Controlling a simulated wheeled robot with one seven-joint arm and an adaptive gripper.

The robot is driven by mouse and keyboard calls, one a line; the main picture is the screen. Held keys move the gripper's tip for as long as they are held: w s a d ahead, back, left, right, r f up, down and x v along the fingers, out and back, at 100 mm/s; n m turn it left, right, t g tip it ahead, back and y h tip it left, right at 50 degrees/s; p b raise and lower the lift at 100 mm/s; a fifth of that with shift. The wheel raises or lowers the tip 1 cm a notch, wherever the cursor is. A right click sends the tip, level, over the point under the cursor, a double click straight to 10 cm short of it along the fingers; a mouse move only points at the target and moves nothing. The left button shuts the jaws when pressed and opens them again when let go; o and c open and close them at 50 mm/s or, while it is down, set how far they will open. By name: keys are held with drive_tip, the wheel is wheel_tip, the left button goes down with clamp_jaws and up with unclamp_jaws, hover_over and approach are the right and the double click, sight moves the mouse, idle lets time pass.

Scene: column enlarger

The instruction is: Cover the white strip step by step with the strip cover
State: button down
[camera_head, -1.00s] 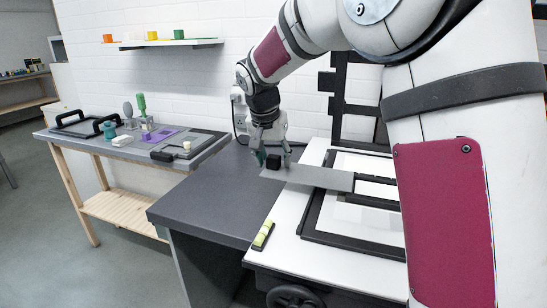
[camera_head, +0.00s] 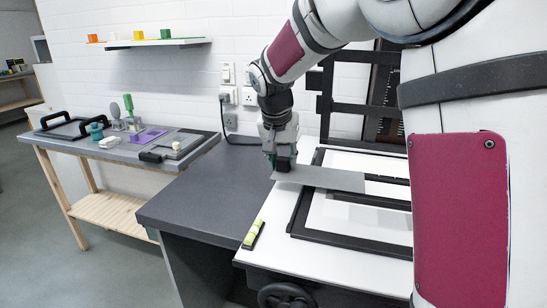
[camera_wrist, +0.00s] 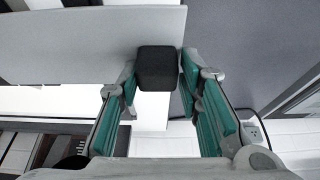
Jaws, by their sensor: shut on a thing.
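The strip cover is a flat grey plate (camera_head: 335,179) with a black block handle (camera_wrist: 157,68) at its left end. My gripper (camera_head: 281,160) is shut on this handle; in the wrist view its teal-padded fingers (camera_wrist: 157,85) stand on both sides of the block. The plate reaches right from my gripper over the black frame (camera_head: 300,222) on the white baseboard (camera_head: 262,222). A pale strip with light grey shades (camera_head: 365,214) shows inside the frame, below the plate's edge. The rest of the strip is hidden under the plate or behind my arm.
A dark grey worktop (camera_head: 205,190) left of the baseboard is clear. A yellow-green level (camera_head: 253,234) lies at the baseboard's left edge. A side table (camera_head: 70,146) holds trays and small tools. A black column (camera_head: 327,95) stands behind. A wall shelf (camera_head: 150,43) carries coloured blocks.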

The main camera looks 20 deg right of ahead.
drive_tip(key=c, duration=1.2)
unclamp_jaws()
drive_tip(key=v, duration=1.2)
